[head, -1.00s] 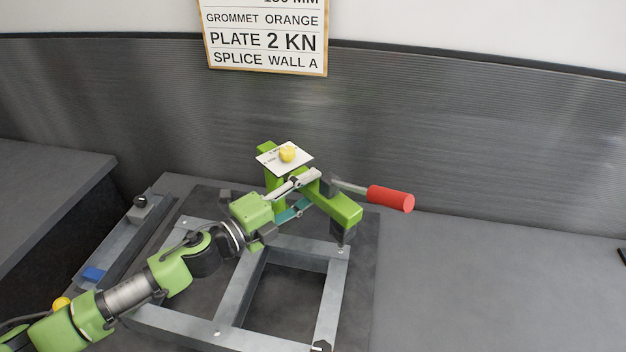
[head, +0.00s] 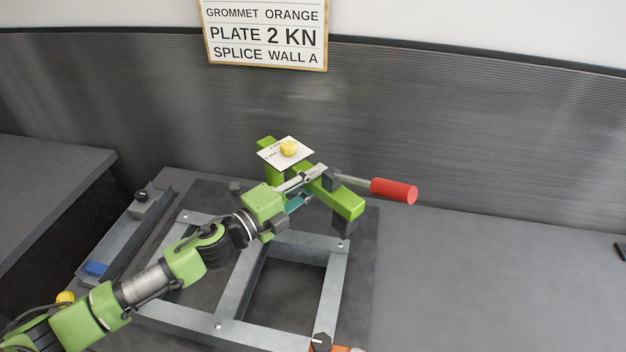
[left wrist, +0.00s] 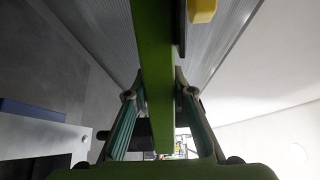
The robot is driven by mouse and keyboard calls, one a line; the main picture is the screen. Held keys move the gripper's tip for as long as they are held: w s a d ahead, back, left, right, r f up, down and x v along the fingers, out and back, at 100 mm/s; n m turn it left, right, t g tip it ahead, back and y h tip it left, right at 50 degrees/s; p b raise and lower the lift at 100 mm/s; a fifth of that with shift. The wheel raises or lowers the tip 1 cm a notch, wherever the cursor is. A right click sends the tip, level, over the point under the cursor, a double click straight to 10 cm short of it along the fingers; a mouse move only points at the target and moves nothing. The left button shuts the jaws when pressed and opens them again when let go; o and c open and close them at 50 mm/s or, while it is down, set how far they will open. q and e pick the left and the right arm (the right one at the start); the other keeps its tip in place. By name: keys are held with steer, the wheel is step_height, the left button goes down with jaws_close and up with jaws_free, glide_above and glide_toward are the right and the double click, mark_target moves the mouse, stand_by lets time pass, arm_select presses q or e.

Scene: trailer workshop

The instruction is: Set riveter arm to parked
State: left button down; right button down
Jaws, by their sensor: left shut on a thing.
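The riveter arm (head: 345,200) is a green beam on the bench. It has a red-handled lever (head: 393,191) pointing right and a dark head under its near end. A white card with a yellow knob (head: 288,148) sits near its far end. My left gripper (head: 308,188) reaches in from the left and is shut on the green beam. In the left wrist view the beam (left wrist: 155,60) runs between the two teal-padded fingers (left wrist: 152,110). The beam's contact faces are partly hidden by the fingers. My right gripper is not in view.
A grey metal frame (head: 335,290) lies on a dark mat below the riveter. A rail with a blue block (head: 96,269) is at left. An orange item with a black knob (head: 321,342) shows at the bottom edge.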

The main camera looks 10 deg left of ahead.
mark_target(332, 188)
arm_select(q)
steer(key=shift+w+d+r+n+t+y+p, duration=0.1)
steer(key=shift+w+d+n+t+y+p, duration=0.25)
steer(key=shift+w+d+n+y, duration=0.2)
steer(key=w+d+n+t+y+b, duration=0.1)
steer(key=w+n+t+y+b, duration=0.1)
steer(key=w+n+y+b, duration=0.3)
steer(key=w+n+y, duration=0.2)
steer(key=w+y, duration=0.2)
steer(key=y, duration=0.2)
steer(key=shift+d, duration=0.2)
steer(key=c, duration=1.7)
jaws_free()
steer(key=shift+w, duration=0.25)
steer(key=s, duration=0.4)
steer(key=s+d, duration=0.1)
steer(key=s, duration=0.7)
steer(key=shift+d, duration=0.25)
